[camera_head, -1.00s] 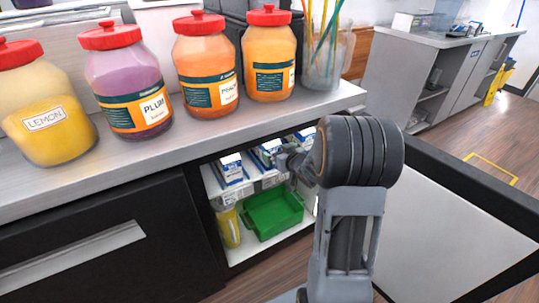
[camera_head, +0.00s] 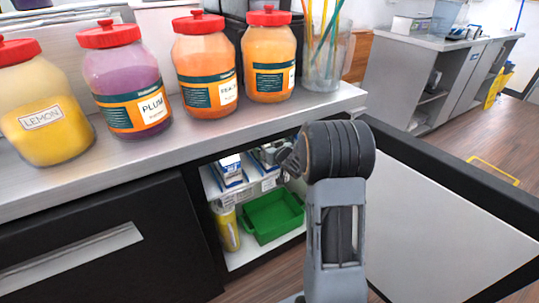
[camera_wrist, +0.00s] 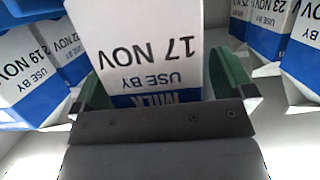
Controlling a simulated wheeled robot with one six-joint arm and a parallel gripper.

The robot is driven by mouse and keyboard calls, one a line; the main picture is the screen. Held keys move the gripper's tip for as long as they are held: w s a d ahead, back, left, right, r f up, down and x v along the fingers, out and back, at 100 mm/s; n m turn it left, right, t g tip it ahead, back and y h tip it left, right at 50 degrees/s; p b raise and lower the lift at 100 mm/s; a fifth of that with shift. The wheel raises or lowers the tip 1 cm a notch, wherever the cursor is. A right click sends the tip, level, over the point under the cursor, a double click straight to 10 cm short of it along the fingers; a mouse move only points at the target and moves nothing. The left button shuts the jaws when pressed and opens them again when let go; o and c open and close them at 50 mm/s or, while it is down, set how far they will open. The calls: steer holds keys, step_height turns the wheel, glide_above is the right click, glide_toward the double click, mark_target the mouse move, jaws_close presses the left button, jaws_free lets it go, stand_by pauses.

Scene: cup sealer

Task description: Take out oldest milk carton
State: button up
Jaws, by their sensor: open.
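In the wrist view, a white and blue milk carton marked USE BY 17 NOV (camera_wrist: 150,45) stands between the two green-padded fingers of my gripper (camera_wrist: 162,82). The fingers are open, one on each side of it; I cannot tell whether either touches it. To the left are a carton marked 19 NOV (camera_wrist: 22,70) and another (camera_wrist: 68,48) whose date is partly cut off. To the right are a carton marked 23 NOV (camera_wrist: 265,25) and another (camera_wrist: 304,50) at the edge. In the head view my gripper (camera_head: 279,157) reaches into the upper shelf, hiding most cartons; one carton (camera_head: 230,171) shows at left.
The black-edged cabinet door (camera_head: 450,195) stands open at the right. A green bin (camera_head: 272,215) and a yellow container (camera_head: 227,228) sit on the lower shelf. The counter (camera_head: 180,155) overhangs the shelf, with several red-lidded jars, including the plum jar (camera_head: 125,82), on top.

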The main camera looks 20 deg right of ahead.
steer(key=c, duration=1.3)
steer(key=shift+c, duration=0.3)
steer(key=shift+r, duration=0.1)
